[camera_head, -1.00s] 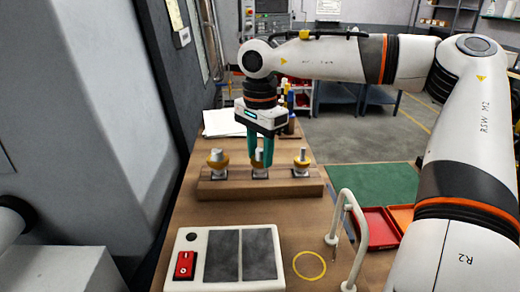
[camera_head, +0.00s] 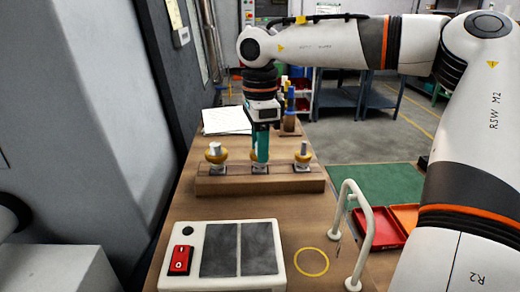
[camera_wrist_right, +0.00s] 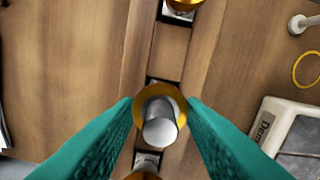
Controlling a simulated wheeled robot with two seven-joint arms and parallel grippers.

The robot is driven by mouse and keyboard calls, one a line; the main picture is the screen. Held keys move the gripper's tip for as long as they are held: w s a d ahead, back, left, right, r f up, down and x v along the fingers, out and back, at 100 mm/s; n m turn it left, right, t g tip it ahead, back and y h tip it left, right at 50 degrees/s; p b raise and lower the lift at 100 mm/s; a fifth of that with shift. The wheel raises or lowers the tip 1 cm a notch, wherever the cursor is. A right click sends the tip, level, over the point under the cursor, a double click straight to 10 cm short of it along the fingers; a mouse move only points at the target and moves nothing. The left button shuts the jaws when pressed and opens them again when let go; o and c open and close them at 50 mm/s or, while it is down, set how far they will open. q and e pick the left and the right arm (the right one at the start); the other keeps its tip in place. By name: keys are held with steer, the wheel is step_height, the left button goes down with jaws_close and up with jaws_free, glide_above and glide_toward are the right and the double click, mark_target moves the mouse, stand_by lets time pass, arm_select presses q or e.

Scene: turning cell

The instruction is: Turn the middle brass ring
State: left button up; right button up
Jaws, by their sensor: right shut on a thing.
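A wooden block (camera_head: 225,187) on the bench carries three brass rings in a row, each around a steel post. The left ring (camera_head: 212,157) and the right ring (camera_head: 304,158) stand free. My right gripper (camera_head: 261,158) points down over the middle position and is shut on the middle brass ring, mostly hidden there by the fingers. In the right wrist view the teal fingers press both sides of the middle ring (camera_wrist_right: 160,89), with the steel post (camera_wrist_right: 160,131) rising through it. Parts of two other rings show at the top and bottom edges. My left gripper is not in view.
A white box with a red switch (camera_head: 180,260) and dark pads stands in front. Right of it are a yellow circle (camera_head: 311,262), a white handle (camera_head: 365,230) and red (camera_head: 377,228) and orange trays. White papers (camera_head: 226,121) and several coloured pieces on a stand lie behind.

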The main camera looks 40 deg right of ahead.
steer(key=shift+m+b, duration=0.4)
steer(key=shift+m, duration=0.8)
steer(key=shift+r, duration=0.1)
steer(key=o, duration=1)
step_height(320, 180, up, 12)
steer(key=b, duration=0.1)
steer(key=shift+a, duration=0.1)
